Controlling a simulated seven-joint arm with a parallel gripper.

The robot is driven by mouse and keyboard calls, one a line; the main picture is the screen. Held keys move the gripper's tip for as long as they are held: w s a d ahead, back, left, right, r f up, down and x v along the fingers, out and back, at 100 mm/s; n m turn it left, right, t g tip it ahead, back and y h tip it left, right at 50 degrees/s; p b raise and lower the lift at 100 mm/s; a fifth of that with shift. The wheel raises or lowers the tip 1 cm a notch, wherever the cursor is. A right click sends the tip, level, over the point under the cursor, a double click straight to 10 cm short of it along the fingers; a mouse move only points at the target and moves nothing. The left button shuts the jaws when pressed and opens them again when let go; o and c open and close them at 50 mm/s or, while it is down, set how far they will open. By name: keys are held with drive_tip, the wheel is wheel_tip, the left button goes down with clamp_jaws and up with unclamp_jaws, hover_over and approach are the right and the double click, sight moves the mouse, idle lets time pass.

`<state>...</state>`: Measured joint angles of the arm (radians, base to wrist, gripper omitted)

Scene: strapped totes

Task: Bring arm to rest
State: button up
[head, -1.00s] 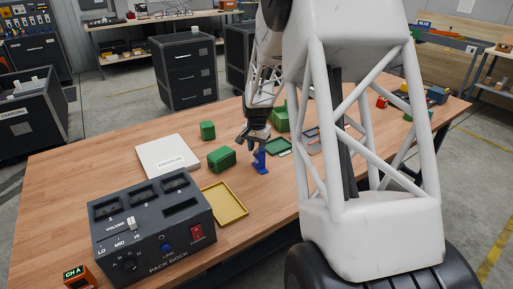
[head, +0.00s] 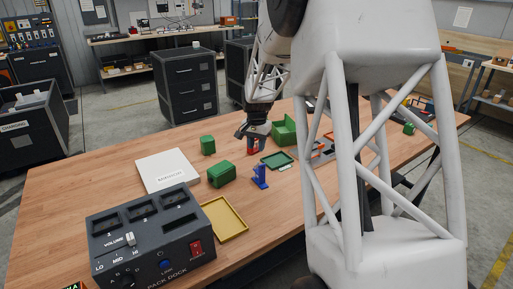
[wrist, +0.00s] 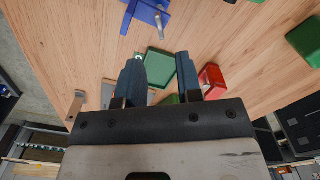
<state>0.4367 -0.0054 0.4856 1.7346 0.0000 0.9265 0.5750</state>
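My gripper (head: 254,132) is above the middle of the wooden table, in front of the green open box. In the wrist view my gripper's two dark fingers (wrist: 160,72) are spread apart with nothing held between them. A green tray (wrist: 160,63) lies on the table in the gap between them as seen from the wrist. A red block (wrist: 211,82) shows just outside the right finger; in the head view the red block (head: 253,147) is just below the gripper. A blue stand (head: 260,177) is nearer the front, clear of the gripper.
The green tray (head: 279,160), green open box (head: 284,133) and green blocks (head: 221,174) (head: 207,145) are around the gripper. A white case (head: 168,170), yellow tray (head: 224,216) and pack dock (head: 150,238) are at left. The table's far left is bare.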

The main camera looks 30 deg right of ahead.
idle(0.4)
drive_tip(key=s+a+r+n+t, duration=0.1)
drive_tip(key=s+a+r+n, duration=0.2)
drive_tip(key=s+a+r, duration=0.5)
drive_tip(key=s+a+r+n, duration=0.25)
drive_tip(key=s+a, duration=0.35)
drive_tip(key=a, duration=0.4)
drive_tip(key=s+a+n, duration=0.2)
drive_tip(key=s+a, duration=0.2)
drive_tip(key=s, duration=0.3)
drive_tip(key=s+a+n+t, duration=0.1)
drive_tip(key=s+a, duration=0.3)
drive_tip(key=s, duration=0.4)
drive_tip(key=s+a+n, duration=0.3)
drive_tip(key=s+a, duration=0.1)
drive_tip(key=s, duration=0.3)
drive_tip(key=shift+s+a+r+t, duration=0.15)
drive_tip(key=shift+r+t, duration=0.15)
drive_tip(key=shift+r, duration=0.1)
